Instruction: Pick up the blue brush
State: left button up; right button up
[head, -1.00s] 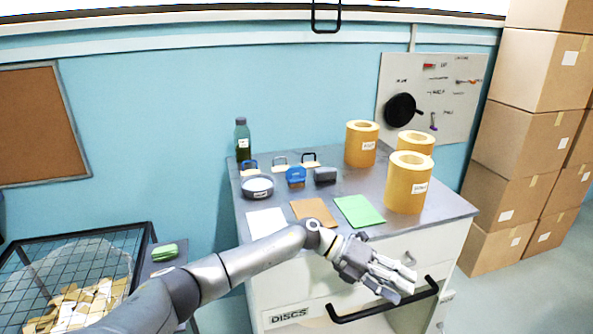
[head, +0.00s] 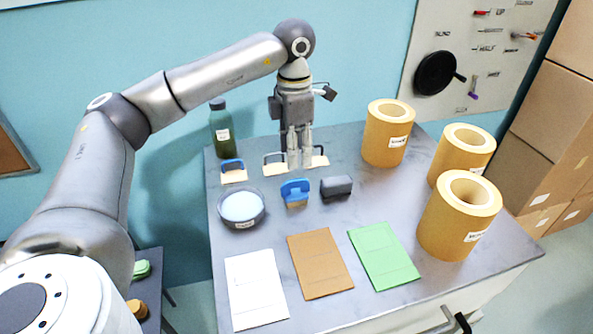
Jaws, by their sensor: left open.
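The blue brush (head: 295,190), a blue body with a tan lower edge, stands on the grey tabletop (head: 330,222) between a round dish and a dark block. My left gripper (head: 300,164) points down over the tabletop just behind the brush. Its jaws are open, with a slim gap between the fingers. The fingertips are beside the two dark-handled tan pieces and apart from the brush in the picture; their exact height is hard to tell. My right gripper is out of view.
The round dish (head: 241,208) is left of the brush and the dark block (head: 336,187) is close on its right. A blue-handled tan piece (head: 233,172) and a green bottle (head: 221,130) stand behind left. Large yellow rolls (head: 459,215) fill the right side. White, brown and green sheets (head: 384,256) lie in front.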

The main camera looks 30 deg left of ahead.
aim_at(295, 182)
pick_arm(q)
jog(key=f, duration=0.1)
jog(key=f+p, duration=0.1)
jog(key=f, duration=0.1)
jog(key=shift+s+f, duration=0.35)
jog(key=shift+f, duration=0.4)
jog(key=shift+f+p, duration=0.3)
jog(key=shift+p, duration=0.05)
notch_tip(295, 182, down, 4)
jog(key=p, duration=0.2)
jog(key=shift+w+d+p, duration=0.1)
jog(key=shift+w+p, duration=0.05)
jog(key=shift+p, duration=0.15)
jog(key=shift+f, duration=0.5)
jog(key=c, duration=0.9)
grip_shut()
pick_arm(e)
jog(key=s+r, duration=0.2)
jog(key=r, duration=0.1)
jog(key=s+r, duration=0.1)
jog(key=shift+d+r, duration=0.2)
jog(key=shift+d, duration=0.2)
